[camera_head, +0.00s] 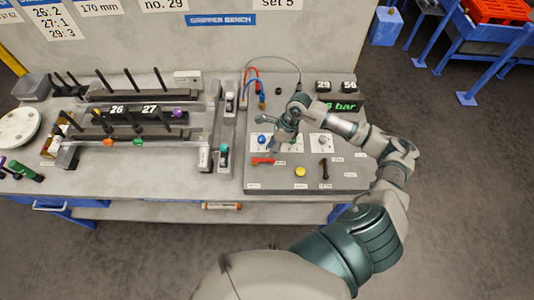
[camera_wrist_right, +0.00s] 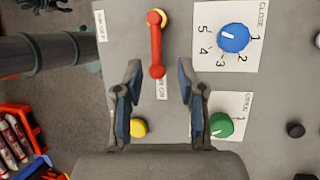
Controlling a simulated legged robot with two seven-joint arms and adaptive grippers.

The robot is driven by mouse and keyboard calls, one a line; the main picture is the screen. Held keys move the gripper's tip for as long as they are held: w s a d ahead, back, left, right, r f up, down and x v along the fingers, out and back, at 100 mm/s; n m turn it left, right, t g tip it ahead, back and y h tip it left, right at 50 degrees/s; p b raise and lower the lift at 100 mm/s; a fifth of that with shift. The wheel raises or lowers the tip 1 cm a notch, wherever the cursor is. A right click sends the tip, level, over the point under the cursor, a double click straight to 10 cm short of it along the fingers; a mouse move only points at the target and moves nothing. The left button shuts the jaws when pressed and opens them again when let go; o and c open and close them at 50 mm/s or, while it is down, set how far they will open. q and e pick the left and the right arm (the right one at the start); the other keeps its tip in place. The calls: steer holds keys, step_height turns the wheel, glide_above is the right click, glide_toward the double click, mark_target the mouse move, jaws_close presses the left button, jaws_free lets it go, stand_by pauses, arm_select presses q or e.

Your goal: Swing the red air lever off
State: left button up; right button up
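The red air lever (camera_head: 264,161) lies on the grey control panel (camera_head: 270,183), left of the yellow button (camera_head: 300,171). In the right wrist view the lever (camera_wrist_right: 156,45) runs from its yellow-ringed pivot towards a partly hidden label ending in "ON". An "OFF" label (camera_wrist_right: 101,25) lies to its left. My right gripper (camera_head: 284,138) is over the panel. In the wrist view the right gripper (camera_wrist_right: 160,76) is open and empty, and the lever's free end shows between its fingertips. I cannot tell whether they touch. My left gripper is not in view.
Beside the lever are a blue knob (camera_wrist_right: 233,38), a green knob (camera_wrist_right: 221,125) and a yellow button (camera_wrist_right: 138,127). A dark lever (camera_head: 324,168) stands on the panel. A green display (camera_head: 343,106) reads bar. A fixture with black rods (camera_head: 130,110) fills the bench's left.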

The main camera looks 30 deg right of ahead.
mark_target(263, 161)
steer(key=x, duration=0.3)
steer(key=shift+s+a+f, duration=0.15)
steer(key=shift+a+f, duration=0.05)
steer(key=shift+f, duration=0.05)
steer(key=shift+a+f, duration=0.1)
steer(key=shift+f, duration=0.1)
steer(key=shift+a+f, duration=0.1)
steer(key=shift+a, duration=0.1)
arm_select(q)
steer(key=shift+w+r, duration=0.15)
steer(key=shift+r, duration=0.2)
arm_select(e)
steer(key=shift+d, duration=0.15)
jaws_close()
